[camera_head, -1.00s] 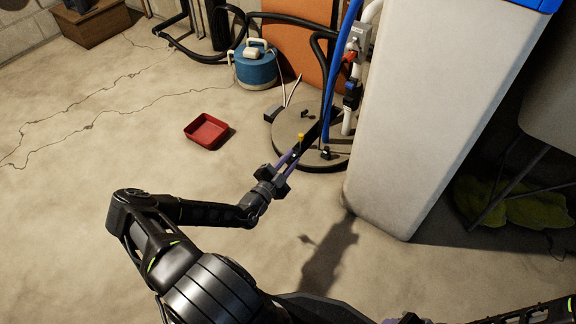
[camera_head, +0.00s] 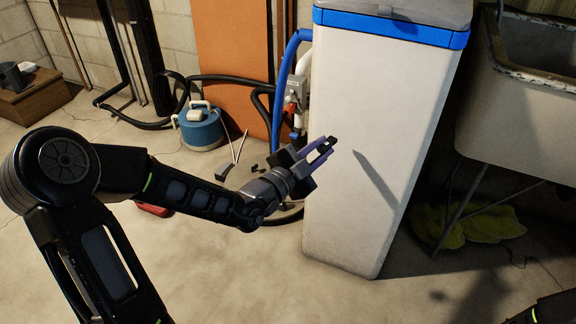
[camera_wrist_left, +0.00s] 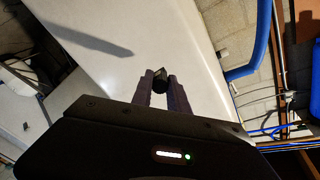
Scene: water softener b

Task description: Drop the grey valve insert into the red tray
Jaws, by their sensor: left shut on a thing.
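My left gripper (camera_head: 320,153) is raised in front of the white softener cabinet. Its purple fingers are shut on a small dark piece (camera_head: 332,141), which I take to be the grey valve insert; it looks nearly black in this light. The left wrist view shows the piece (camera_wrist_left: 161,80) between the fingertips (camera_wrist_left: 161,91), clear of other things. The red tray (camera_head: 153,209) is on the floor to the left, well below the gripper. My left arm hides most of it, so its inside does not show. My right gripper is out of view.
The white softener cabinet (camera_head: 372,150) with a blue band stands behind the gripper. A blue hose (camera_head: 279,90), a blue canister (camera_head: 202,130) and an orange panel (camera_head: 232,60) are left of it. A sink (camera_head: 525,100) stands at right. Floor at front is open.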

